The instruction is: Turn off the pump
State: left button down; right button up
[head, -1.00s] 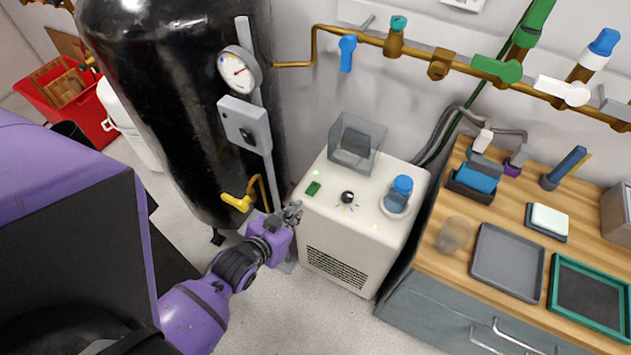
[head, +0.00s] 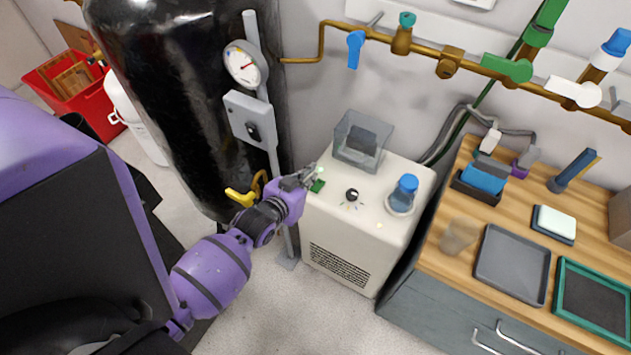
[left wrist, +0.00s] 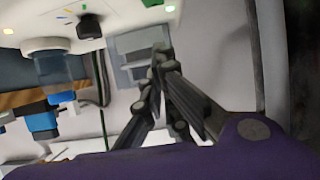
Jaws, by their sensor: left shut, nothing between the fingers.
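The white floor unit (head: 370,240), which I take to be the pump, stands beside the black tank. Its top carries a green rocker switch (head: 317,186), a black knob (head: 352,195) with coloured marks and a blue-capped bottle (head: 403,194). My left gripper (head: 305,176) is shut and empty, at the top's left edge just beside and above the green switch. In the left wrist view the closed fingertips (left wrist: 162,56) point toward the unit's top, with the green switch (left wrist: 152,3) at the upper edge. I cannot tell whether the fingers touch it. My right gripper is out of view.
A clear box (head: 360,140) stands at the back of the unit's top. The black tank (head: 185,100) and its yellow valve handle (head: 240,197) are close to my left arm. A wooden bench (head: 455,262) with trays stands right. A brass pipe with valves runs above.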

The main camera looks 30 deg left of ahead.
aim_at(316, 191)
pick_arm(q)
jog(key=x, duration=0.4)
notch_tip(316, 191, down, 3)
jog(key=shift+r, duration=0.2)
jog(key=shift+s+f, duration=0.2)
jog(key=shift+f, duration=0.55)
